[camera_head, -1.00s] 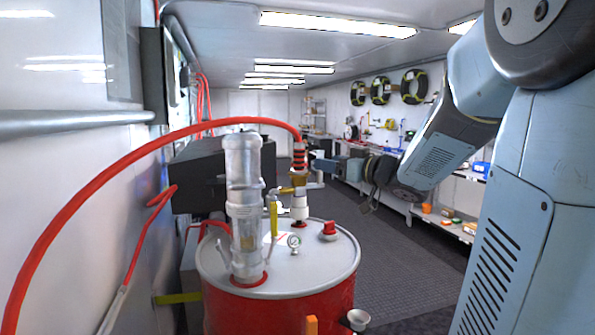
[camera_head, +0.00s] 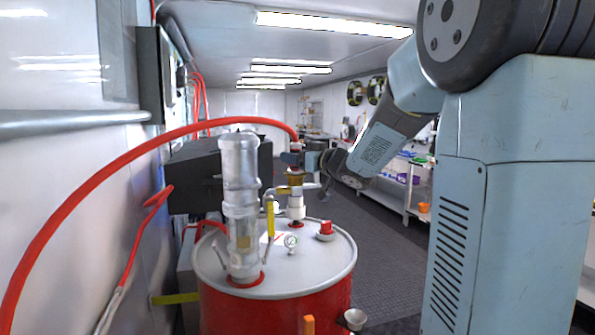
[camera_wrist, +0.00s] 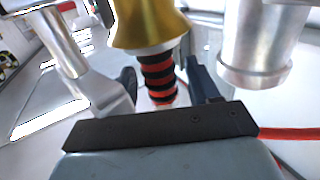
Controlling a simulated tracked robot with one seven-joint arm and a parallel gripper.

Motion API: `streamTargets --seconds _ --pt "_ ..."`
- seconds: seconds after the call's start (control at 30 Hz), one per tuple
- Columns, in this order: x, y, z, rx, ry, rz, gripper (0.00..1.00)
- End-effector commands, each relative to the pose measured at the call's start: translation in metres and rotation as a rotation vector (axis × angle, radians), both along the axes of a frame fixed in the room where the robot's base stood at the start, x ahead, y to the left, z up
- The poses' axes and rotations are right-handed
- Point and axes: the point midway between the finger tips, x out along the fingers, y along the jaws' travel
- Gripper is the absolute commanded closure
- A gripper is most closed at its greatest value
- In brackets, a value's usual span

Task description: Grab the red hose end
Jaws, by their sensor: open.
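The red hose (camera_head: 150,140) arcs from the lower left to its end over the drum. The red-and-black banded hose end (camera_wrist: 158,75) sits on a gold fitting (camera_head: 295,180), which also shows large in the wrist view (camera_wrist: 148,22). My gripper (camera_head: 291,158) is at the hose end, just above the gold fitting, and partly hides it in the head view. In the wrist view my gripper (camera_wrist: 163,82) is open, with one dark finger on each side of the hose end. I cannot tell whether either finger touches it.
A red drum (camera_head: 280,312) with a grey lid stands in front. A clear cylinder (camera_head: 241,190) rises left of the fitting, and a yellow-handled valve (camera_head: 270,218) is close below. A black box (camera_head: 210,175) is behind. Open floor (camera_head: 385,240) lies right.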

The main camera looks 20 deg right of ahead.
Motion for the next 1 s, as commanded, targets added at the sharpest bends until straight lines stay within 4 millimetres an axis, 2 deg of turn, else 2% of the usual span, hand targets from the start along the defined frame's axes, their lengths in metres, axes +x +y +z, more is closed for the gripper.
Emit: streamTargets --seconds 0.1,0.3,0.9,1.0 --pt "0.0073 0.0036 -0.0005 0.0 0.0 0.001 0.39" --pt "0.0074 0.0035 -0.0003 0.0 0.0 0.0 0.4" --pt "0.0071 0.0028 -0.0002 0.0 0.0 -0.001 0.98" --pt "0.0071 0.0028 0.0004 0.0 -0.001 -0.001 1.0"
